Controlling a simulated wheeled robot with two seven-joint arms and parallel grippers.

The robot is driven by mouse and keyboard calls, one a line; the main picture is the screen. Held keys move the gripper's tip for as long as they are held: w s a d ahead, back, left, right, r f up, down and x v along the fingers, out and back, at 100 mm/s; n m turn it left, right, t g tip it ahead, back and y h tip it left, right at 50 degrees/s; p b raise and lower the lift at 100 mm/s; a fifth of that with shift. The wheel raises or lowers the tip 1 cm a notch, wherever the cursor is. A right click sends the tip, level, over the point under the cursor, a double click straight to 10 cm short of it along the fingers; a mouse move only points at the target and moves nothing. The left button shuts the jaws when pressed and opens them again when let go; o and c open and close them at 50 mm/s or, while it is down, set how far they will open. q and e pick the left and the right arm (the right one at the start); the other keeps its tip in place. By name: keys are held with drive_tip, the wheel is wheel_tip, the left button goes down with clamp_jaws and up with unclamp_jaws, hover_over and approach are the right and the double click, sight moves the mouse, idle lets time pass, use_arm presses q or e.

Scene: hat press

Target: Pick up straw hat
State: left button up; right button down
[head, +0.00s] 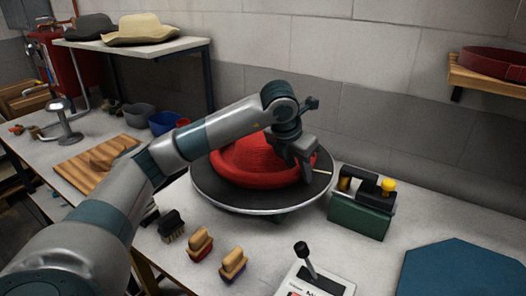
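A red, ridged hat that looks woven like straw (245,160) sits on a dark round plate with a light rim (215,197) on the bench. My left arm reaches across from the left, over the hat. My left gripper (306,172) points down at the right side of the red hat, by its brim. The gripper's body hides that part of the brim, and I cannot tell whether the fingers hold it. My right gripper is not in view.
A cream hat (142,28) and a dark hat (90,26) lie on a raised shelf at the back left. A green box device (358,215) stands right of the plate. Brushes (200,244) and a lever box (318,282) lie in front. A blue mat (460,270) is at right.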

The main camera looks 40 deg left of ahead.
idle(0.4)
use_arm(q)
clamp_jaws()
drive_tip(key=shift+r, duration=0.1)
